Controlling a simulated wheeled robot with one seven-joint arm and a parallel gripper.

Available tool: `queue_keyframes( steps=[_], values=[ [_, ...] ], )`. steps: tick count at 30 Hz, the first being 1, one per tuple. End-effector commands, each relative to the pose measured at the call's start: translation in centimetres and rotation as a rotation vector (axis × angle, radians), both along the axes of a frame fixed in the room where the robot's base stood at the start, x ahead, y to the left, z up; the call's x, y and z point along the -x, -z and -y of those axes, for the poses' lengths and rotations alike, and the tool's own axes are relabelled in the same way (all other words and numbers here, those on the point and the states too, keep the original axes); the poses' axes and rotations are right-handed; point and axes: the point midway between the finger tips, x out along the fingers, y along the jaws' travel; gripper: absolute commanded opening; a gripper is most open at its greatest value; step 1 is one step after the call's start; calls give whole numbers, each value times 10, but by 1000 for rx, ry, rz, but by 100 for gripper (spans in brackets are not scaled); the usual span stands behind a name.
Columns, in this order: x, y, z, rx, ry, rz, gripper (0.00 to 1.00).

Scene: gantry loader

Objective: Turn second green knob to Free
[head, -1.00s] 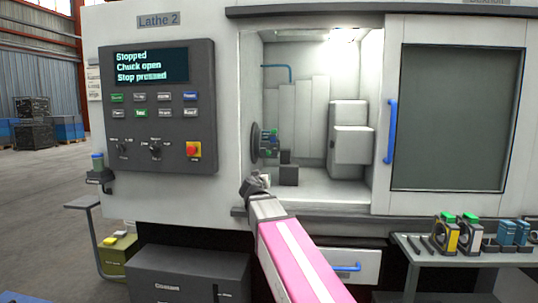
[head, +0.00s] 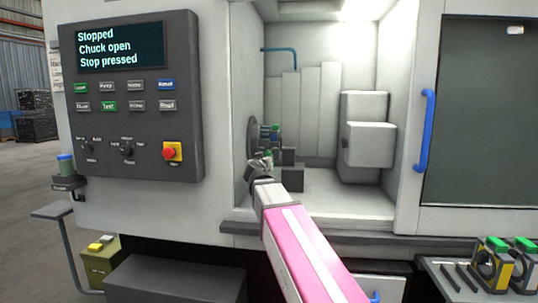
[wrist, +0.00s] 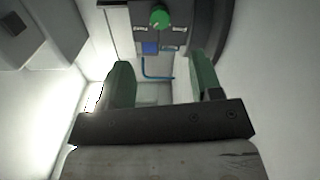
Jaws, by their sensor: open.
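In the head view, small green knobs and a blue part sit on the fixture at the chuck inside the lathe's open bay; the upper green knob (head: 275,127) shows above the blue part. In the wrist view, one round green knob (wrist: 159,18) is at the top on a dark grey block with small white labels, too small to read. I cannot tell which knob is the second. My gripper (head: 260,164) is just in front of the fixture, partly covering its lower part. In the wrist view my gripper (wrist: 160,64) is open and empty, its green fingers apart from the knob.
A grey turret block (head: 368,130) stands right of the chuck. The bay's sill (head: 320,224) runs below my arm. The control panel (head: 133,95) is on the left, its screen reading "Stopped, Chuck open, Stop pressed". The sliding door's blue handle (head: 424,130) is on the right.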

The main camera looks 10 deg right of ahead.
Motion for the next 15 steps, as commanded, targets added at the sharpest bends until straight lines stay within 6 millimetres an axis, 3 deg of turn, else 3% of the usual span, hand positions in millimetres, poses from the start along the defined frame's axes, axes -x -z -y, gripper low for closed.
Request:
queue_keyframes(
  steps=[8, 15],
  values=[
    [-24, 0, 7, 0, 1, -1, 59],
    [-64, 0, 19, 0, 1, -1, 59]
  ],
)
